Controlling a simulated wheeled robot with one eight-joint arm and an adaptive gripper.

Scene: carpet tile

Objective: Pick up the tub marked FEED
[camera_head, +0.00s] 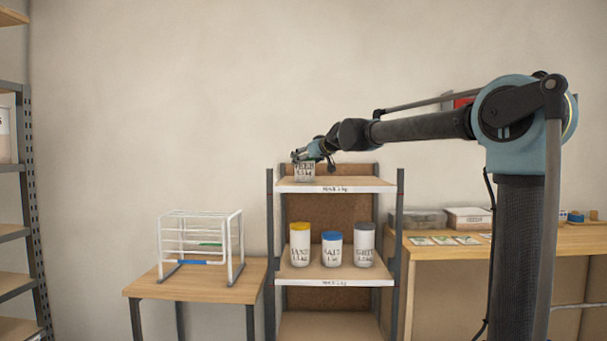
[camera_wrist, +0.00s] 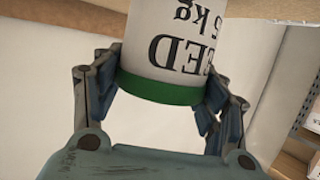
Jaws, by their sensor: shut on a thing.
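The tub marked FEED (camera_wrist: 172,42) is white with black lettering and a green band at the end nearest my gripper in the wrist view. My gripper (camera_wrist: 163,85) is shut on it, with a finger on each side of the green end. In the head view the tub (camera_head: 304,174) is at the left of the top shelf (camera_head: 345,183), with my gripper (camera_head: 304,160) at its top. I cannot tell whether the tub's base touches the shelf.
Tubs with yellow (camera_head: 300,244), blue (camera_head: 332,250) and grey (camera_head: 364,245) lids stand on the shelf below. A white wire rack (camera_head: 200,246) stands on a small table at the left. A bench (camera_head: 500,249) with boxes and cards is at the right. The top shelf's right part is clear.

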